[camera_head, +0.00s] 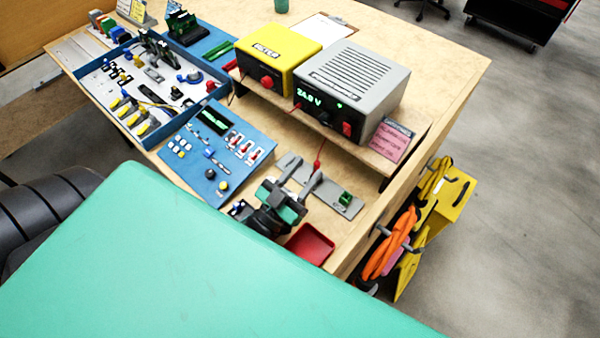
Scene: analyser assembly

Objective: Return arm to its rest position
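My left gripper (296,178) is over the front right part of the wooden workbench (440,70). Its two fingers look spread apart, and I see nothing between them. It is above a grey plate (333,194) that carries a small green block (345,198). A red probe (317,166) with a thin lead is close to the right finger; I cannot tell if they touch. My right gripper is not in view.
A blue control panel (185,165) is left of the gripper and a red tray (309,244) just below right. Behind stand a grey power supply (352,85) reading about 24 V and a yellow meter box (278,58). Orange cables (388,245) hang off the bench's right side.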

